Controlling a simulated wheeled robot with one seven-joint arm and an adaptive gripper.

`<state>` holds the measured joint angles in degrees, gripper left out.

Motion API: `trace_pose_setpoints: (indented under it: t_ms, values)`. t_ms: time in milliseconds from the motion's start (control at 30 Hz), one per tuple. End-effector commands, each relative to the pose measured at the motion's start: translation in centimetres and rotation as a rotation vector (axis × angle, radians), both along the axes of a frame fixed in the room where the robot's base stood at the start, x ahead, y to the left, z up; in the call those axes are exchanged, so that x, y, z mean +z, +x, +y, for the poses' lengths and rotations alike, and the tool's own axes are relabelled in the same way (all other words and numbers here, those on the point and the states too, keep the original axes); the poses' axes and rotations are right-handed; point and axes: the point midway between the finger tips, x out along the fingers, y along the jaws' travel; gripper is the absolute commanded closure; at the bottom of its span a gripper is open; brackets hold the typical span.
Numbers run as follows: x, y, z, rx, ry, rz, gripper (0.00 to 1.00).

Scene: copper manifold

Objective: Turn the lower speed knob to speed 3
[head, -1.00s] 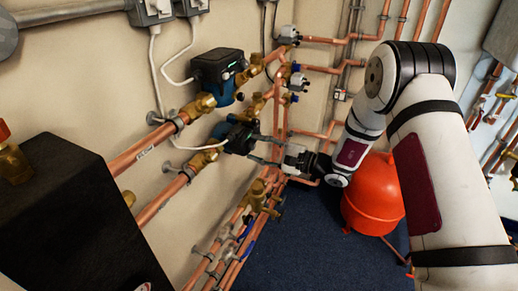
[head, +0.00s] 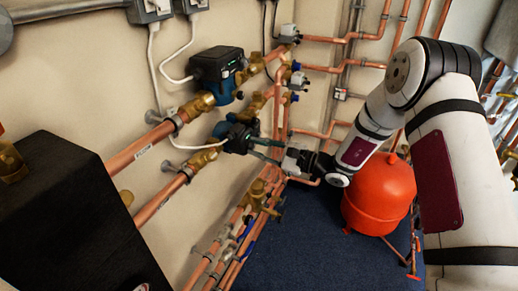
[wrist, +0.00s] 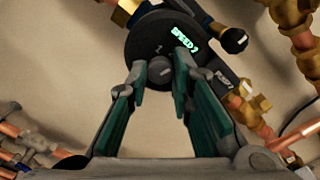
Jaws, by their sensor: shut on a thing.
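The lower pump (head: 238,137) is a dark housing on the lower copper pipe run. In the wrist view its round dark face (wrist: 143,45) fills the upper middle, with a lit display (wrist: 184,39) reading "SPEED" and a digit I cannot read surely. The lower speed knob (wrist: 160,71) is a small grey round knob on that face. My gripper (wrist: 160,76) is shut on the knob, with one finger on each side of it. In the head view my gripper (head: 255,146) reaches the pump from the right, and the knob is too small to make out.
Copper pipes and brass valves (head: 263,197) lie close below and right of the lower pump. A red tank (head: 378,195) stands on the blue floor near my arm. A black box (head: 75,215) is at left.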

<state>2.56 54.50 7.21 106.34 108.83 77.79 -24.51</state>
Motion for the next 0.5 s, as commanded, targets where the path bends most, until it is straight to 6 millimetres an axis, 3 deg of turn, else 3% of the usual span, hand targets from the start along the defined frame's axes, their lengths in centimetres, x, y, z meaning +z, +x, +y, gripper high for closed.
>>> trace_pose_setpoints:
  t_ms: [500]
  values:
    - [0.04,0.08,-0.11,-0.003,0.137,0.374,1.0]
